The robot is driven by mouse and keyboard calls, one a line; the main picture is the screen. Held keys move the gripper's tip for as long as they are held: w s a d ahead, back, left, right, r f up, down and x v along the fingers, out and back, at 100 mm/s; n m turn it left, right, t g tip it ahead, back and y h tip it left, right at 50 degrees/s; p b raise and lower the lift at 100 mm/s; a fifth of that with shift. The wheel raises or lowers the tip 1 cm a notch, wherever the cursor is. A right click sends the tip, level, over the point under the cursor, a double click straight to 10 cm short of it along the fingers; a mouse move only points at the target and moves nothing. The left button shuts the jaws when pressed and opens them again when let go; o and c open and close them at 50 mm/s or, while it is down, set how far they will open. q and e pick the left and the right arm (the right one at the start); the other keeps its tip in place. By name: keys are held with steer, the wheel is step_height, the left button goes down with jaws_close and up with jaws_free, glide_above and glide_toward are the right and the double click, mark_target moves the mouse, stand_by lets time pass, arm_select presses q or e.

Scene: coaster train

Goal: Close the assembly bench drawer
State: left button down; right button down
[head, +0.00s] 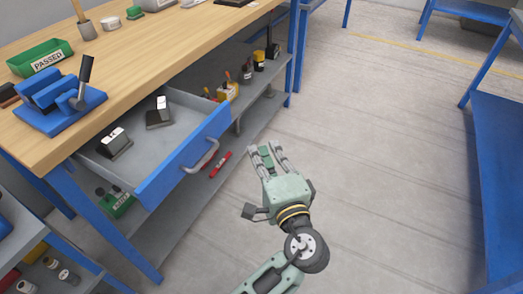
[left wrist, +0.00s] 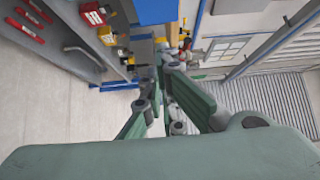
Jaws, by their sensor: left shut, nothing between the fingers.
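The assembly bench drawer (head: 188,160) is pulled out from under the wooden bench top (head: 150,55). It has a blue front with a grey bar handle (head: 203,158) and a grey inside. Two dark blocks (head: 114,143) (head: 158,112) with white labels lie in it. My left gripper (head: 265,150) is in front of the drawer, to the right of the handle and apart from it. It is shut and empty. In the left wrist view its green fingers (left wrist: 162,75) come close together at the tips. My right gripper is not in view.
A blue vise (head: 60,105) and a green PASSED bin (head: 40,58) stand on the bench top. The lower shelf (head: 190,200) holds a red tool (head: 220,164) and yellow containers. Blue benches (head: 500,170) stand at the right. The grey floor between is clear.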

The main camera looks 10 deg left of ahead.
arm_select(q)
steer(key=w+a, duration=0.7)
steer(key=w, duration=0.1)
steer(key=shift+w, duration=0.35)
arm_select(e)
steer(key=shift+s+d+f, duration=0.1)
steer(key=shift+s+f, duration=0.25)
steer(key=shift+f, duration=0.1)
arm_select(q)
steer(key=shift+w+a, duration=0.1)
steer(key=shift+a, duration=0.05)
